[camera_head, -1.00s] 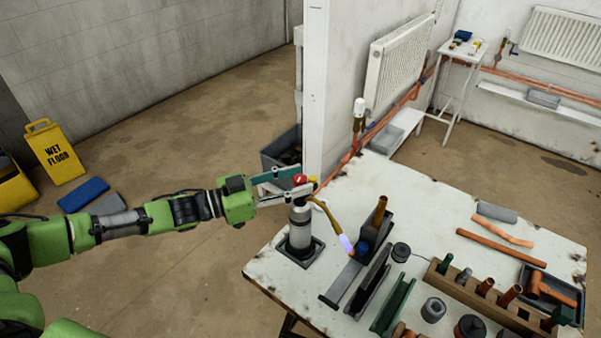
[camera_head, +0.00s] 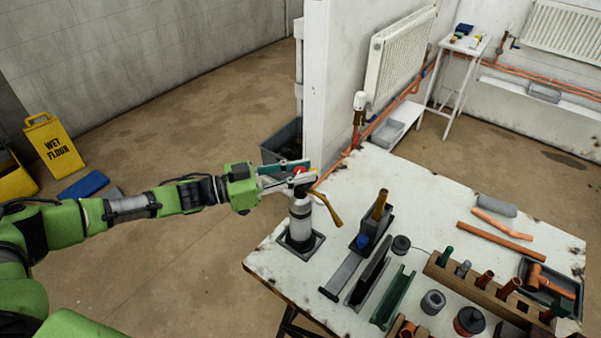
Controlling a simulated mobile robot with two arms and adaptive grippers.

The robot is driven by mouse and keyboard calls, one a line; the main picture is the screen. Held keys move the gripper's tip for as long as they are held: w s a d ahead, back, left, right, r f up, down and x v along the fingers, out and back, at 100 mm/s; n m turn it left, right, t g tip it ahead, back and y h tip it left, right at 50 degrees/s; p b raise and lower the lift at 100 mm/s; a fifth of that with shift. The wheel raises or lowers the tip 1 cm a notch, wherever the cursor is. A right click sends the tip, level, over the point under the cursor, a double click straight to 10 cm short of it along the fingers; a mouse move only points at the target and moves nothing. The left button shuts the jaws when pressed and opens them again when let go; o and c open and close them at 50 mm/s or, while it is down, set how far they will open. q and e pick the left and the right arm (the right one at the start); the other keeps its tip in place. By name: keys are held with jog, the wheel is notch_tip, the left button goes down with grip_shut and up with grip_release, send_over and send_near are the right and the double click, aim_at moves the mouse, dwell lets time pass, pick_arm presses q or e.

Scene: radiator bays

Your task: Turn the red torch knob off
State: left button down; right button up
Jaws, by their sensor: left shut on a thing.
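The torch (camera_head: 300,217) stands upright on a dark square base at the left end of the white workbench. It has a grey-white cylinder and a brass nozzle (camera_head: 328,208) that points down to the right. No flame shows at the nozzle tip. The red knob (camera_head: 299,170) is on top of the torch, partly hidden between my fingers. My left gripper (camera_head: 297,175) comes in from the left and is shut on the red knob. My right gripper is not in view.
The workbench (camera_head: 421,195) holds a wooden rack (camera_head: 481,290) with several pipe pieces, metal channels, copper pipes (camera_head: 494,231) and a dark tray (camera_head: 551,279). A white wall edge (camera_head: 318,90) stands just behind the torch. A yellow wet floor sign (camera_head: 54,146) stands at left.

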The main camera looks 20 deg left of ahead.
pick_arm(q)
jog(key=shift+w+m+g+h+b, duration=0.15)
jog(key=shift+m+g+h+b, duration=0.3)
jog(key=shift+m+g, duration=0.4)
jog(key=shift+g+h, duration=0.25)
jog(key=shift+g, duration=0.2)
jog(key=shift+m, duration=0.25)
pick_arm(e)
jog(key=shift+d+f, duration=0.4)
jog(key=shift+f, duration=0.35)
pick_arm(q)
jog(key=c, duration=1.8)
grip_release()
jog(key=shift+o, duration=0.2)
jog(key=shift+s+a, duration=0.1)
jog(key=shift+s, duration=0.1)
jog(key=v, duration=1.1)
jog(key=shift+a, duration=0.4)
